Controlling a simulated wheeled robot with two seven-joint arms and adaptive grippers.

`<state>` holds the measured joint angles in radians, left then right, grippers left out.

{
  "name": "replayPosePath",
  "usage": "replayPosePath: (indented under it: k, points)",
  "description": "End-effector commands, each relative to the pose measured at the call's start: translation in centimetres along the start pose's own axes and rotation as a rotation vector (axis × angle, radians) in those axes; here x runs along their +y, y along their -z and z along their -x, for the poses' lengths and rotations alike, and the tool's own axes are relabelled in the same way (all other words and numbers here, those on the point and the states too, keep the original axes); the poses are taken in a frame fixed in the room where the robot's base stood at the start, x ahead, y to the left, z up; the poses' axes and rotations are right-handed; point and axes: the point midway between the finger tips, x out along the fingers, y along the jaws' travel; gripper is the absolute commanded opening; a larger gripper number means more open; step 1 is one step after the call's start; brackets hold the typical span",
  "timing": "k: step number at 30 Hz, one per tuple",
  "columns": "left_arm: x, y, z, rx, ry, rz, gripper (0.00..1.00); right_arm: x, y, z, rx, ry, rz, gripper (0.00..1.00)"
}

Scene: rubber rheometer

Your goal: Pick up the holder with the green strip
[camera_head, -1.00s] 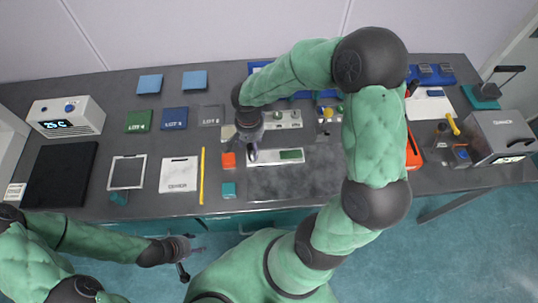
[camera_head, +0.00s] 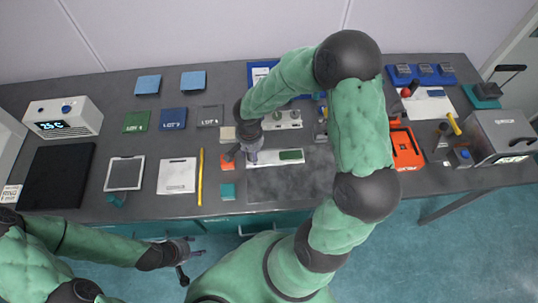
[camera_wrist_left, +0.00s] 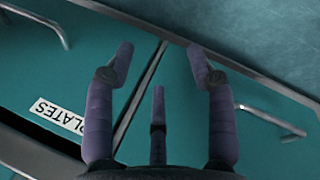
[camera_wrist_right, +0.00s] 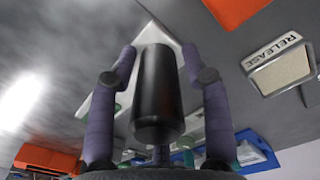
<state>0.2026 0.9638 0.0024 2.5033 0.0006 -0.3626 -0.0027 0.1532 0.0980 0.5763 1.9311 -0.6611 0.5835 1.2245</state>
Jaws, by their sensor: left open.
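The holder with the green strip (camera_head: 275,158) is a pale flat bar lying on the bench in the head view, its green strip near its right end. My right gripper (camera_head: 243,156) is over its left end. In the right wrist view a black cylinder (camera_wrist_right: 157,95) stands between the right fingers (camera_wrist_right: 158,60), with a pale pointed surface behind it. I cannot tell whether the fingers touch the cylinder, nor what it belongs to. My left gripper (camera_head: 188,262) is open and empty in front of the bench; its spread fingers show in the left wrist view (camera_wrist_left: 162,55).
An orange block (camera_head: 229,166) and a teal block (camera_head: 228,190) lie close to the right gripper. A plate marked RELEASE (camera_wrist_right: 280,68) is beside the right fingers. A yellow stick (camera_head: 201,180) lies further left. A dark grey mat (camera_head: 290,184) lies in front of the holder.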

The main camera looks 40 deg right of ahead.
Motion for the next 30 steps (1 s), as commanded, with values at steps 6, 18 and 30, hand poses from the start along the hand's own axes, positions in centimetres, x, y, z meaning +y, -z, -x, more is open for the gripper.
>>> replayPosePath:
  k: [6,18,30]
  points:
    - [0.0,0.0,0.0,0.0,0.0,0.0,0.56,0.0,0.0,0.0,0.0,0.0,0.0,0.0]
    - [0.1,0.0,0.2,0.0,0.0,0.0,0.56,0.0,0.0,0.7,0.001,0.001,0.0,0.0]
    - [0.6,-0.1,1.6,0.0,0.0,0.0,0.56,2.6,-0.2,6.6,0.005,0.002,-0.005,0.0]
